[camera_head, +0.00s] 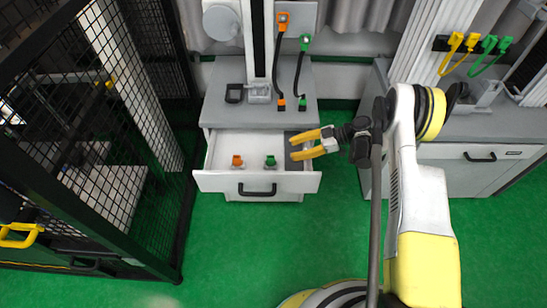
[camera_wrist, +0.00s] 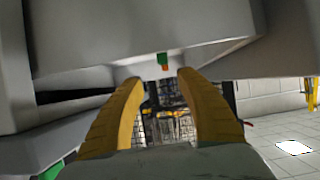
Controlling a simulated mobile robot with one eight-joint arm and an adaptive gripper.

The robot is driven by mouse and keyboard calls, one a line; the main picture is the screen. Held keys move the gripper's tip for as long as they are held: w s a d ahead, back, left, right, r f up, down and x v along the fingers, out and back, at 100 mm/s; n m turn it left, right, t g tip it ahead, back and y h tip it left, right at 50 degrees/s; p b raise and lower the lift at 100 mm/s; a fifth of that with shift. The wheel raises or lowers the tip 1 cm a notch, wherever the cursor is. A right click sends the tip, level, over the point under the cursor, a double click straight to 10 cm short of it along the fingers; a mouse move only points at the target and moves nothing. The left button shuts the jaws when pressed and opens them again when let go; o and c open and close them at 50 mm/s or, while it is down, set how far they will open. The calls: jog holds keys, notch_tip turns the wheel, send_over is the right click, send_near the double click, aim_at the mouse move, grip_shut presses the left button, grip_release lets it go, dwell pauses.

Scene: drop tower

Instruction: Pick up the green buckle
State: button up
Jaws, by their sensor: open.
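A small green buckle (camera_head: 270,161) sits in the open drawer (camera_head: 212,182) in the head view, right of an orange buckle (camera_head: 237,160). My gripper (camera_head: 292,148) is open, with its two yellow fingers pointing left at the drawer's right side, apart from the green buckle. In the wrist view, a small green piece (camera_wrist: 162,58) and an orange piece (camera_wrist: 166,68) show just beyond the open fingers. Nothing is visible between the fingers.
Above the drawer, a cabinet top (camera_head: 215,110) holds a column with hanging cables, an orange connector (camera_head: 282,20) and a green connector (camera_head: 305,42). A black mesh cage (camera_head: 150,130) stands left. Another cabinet (camera_head: 520,165) stands right. Green floor (camera_head: 240,250) is clear in front.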

aim_at(268, 158)
jog(key=b+x, duration=0.1)
jog(key=x, duration=0.4)
jog(key=shift+s, duration=0.1)
jog(key=b+x, duration=0.2)
jog(key=x, duration=0.1)
jog(key=b+x, duration=0.1)
jog(key=shift+s+a+f, duration=0.15)
jog(key=shift+s+f, duration=0.15)
jog(key=shift+s, duration=0.05)
jog(key=shift+a+f, duration=0.1)
jog(key=shift+a, duration=0.2)
jog(key=shift+w, duration=0.1)
grip_shut()
